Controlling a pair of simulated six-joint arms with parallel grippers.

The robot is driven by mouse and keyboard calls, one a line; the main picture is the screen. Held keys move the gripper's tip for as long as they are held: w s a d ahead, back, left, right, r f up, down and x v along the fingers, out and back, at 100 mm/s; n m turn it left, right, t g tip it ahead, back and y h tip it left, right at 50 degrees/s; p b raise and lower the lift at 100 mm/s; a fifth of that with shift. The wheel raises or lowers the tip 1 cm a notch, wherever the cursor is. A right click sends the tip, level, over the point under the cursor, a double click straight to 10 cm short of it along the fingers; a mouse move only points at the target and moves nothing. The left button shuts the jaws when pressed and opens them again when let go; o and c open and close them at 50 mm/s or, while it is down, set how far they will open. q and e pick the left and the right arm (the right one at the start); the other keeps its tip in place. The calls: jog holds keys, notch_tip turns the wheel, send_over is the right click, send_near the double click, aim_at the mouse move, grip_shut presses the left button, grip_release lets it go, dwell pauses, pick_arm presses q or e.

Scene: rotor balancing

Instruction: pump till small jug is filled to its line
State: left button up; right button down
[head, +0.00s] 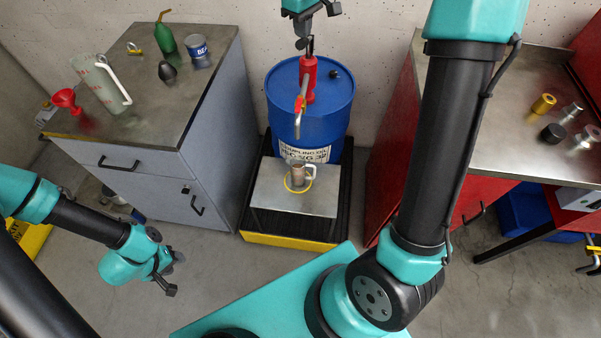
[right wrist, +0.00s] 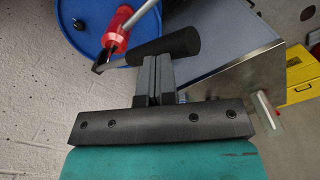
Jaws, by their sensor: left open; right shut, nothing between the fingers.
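The small jug (head: 297,176), with a pale handle, stands on the metal stand (head: 265,196) in front of the blue drum (head: 340,108). A yellow ring shows around its base. Its line and fill level are too small to make out. The red pump (head: 308,82) rises from the drum, and its spout (head: 299,108) points down toward the jug. My right gripper (head: 306,42) is shut and empty above the pump. In the right wrist view its fingers (right wrist: 153,72) are beside the pump's black handle grip (right wrist: 180,45). My left gripper (head: 172,275) is open, low at the left.
A grey cabinet (head: 140,155) at left bears a clear jug (head: 98,85), red funnel (head: 65,100), green bottle (head: 164,38) and tin (head: 198,50). A red bench (head: 500,150) at right holds small metal parts. The yellow-edged tray (head: 285,242) lies under the stand.

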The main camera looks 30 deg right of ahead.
notch_tip(320, 180, up, 9)
jog(key=shift+w+d+f, duration=0.2)
jog(key=shift+w+d, duration=0.1)
jog(key=shift+w, duration=0.15)
dwell(0.3)
jog(key=shift+f, duration=0.1)
dwell(0.8)
